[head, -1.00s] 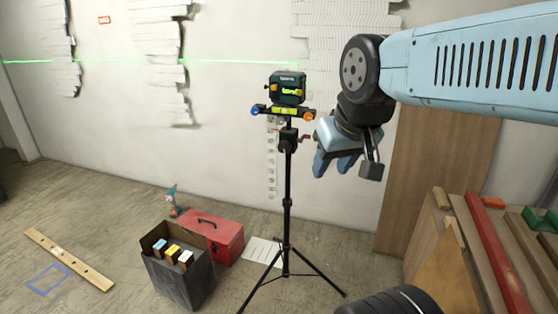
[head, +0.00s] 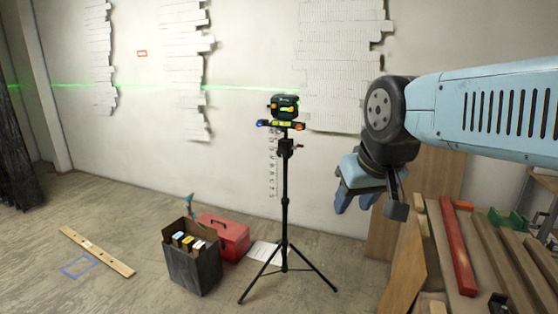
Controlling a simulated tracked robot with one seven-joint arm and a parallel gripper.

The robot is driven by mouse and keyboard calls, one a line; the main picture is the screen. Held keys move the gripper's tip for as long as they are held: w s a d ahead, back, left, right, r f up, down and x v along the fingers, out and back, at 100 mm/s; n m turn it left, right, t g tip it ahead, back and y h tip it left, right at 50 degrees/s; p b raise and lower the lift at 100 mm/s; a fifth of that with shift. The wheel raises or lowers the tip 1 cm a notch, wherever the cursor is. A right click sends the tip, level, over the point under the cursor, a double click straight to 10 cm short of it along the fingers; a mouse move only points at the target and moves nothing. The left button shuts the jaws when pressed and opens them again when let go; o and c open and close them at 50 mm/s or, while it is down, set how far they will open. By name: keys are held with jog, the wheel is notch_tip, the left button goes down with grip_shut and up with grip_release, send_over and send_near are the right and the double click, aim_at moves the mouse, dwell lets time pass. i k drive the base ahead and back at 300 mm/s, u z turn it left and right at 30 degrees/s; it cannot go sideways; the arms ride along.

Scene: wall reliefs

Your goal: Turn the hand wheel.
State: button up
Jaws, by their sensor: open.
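A black tripod (head: 284,215) stands in front of the wall with a green laser level (head: 285,106) on top. A small reddish crank-like part (head: 299,147) sticks out on the right of the tripod's column, just below its head. I cannot tell whether this is the hand wheel, and no other hand wheel shows clearly. My gripper (head: 354,204) hangs to the right of the tripod with its blue fingers pointing down. It is open, looks empty, and appears apart from the tripod.
A dark open box (head: 191,265) with coloured items stands left of the tripod, beside a red toolbox (head: 229,238). A wooden plank (head: 97,252) lies on the floor at left. Boards, including a red beam (head: 454,245), fill the right. White reliefs (head: 340,65) cover the wall.

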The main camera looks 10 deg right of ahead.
aim_at(281, 152)
jog(key=u, duration=0.85)
jog(key=i, duration=1.6)
jog(key=z, duration=1.25)
jog(key=k, duration=0.8)
jog(key=z, duration=0.2)
